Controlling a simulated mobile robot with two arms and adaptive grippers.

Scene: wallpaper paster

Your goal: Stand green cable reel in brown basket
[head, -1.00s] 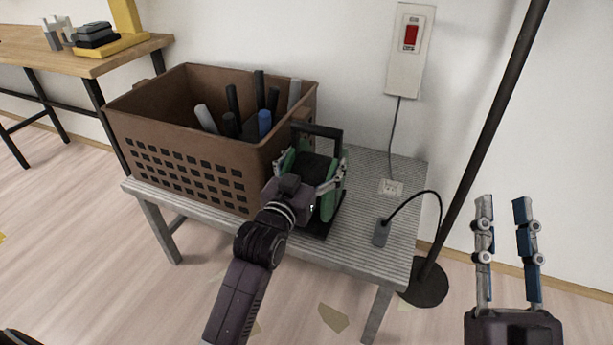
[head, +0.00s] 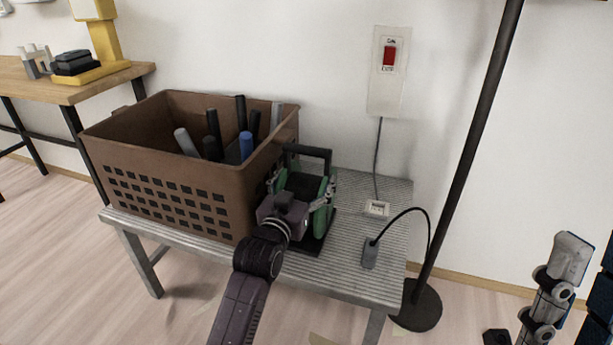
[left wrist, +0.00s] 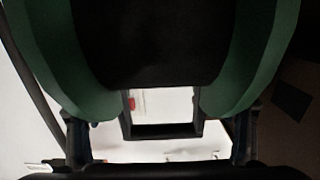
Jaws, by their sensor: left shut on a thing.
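The green cable reel (head: 321,222) stands upright on the grey ridged bench, just right of the brown basket (head: 170,180). It has green side discs, a black drum and a black frame handle on top. My left gripper (head: 300,194) is shut on the reel, with a finger at each side. In the left wrist view the reel (left wrist: 255,50) fills the top, green on both sides of the black drum. The basket holds several dark, grey and blue cylinders. My right gripper (head: 572,295) is partly in view at the lower right, its fingers apart and empty.
The bench (head: 385,275) also bears a small socket (head: 377,208) and a grey plug (head: 370,253) with a black cord. A dark pole (head: 470,150) stands at its right. A red switch (head: 389,54) is on the wall. A wooden table (head: 80,92) is at the left.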

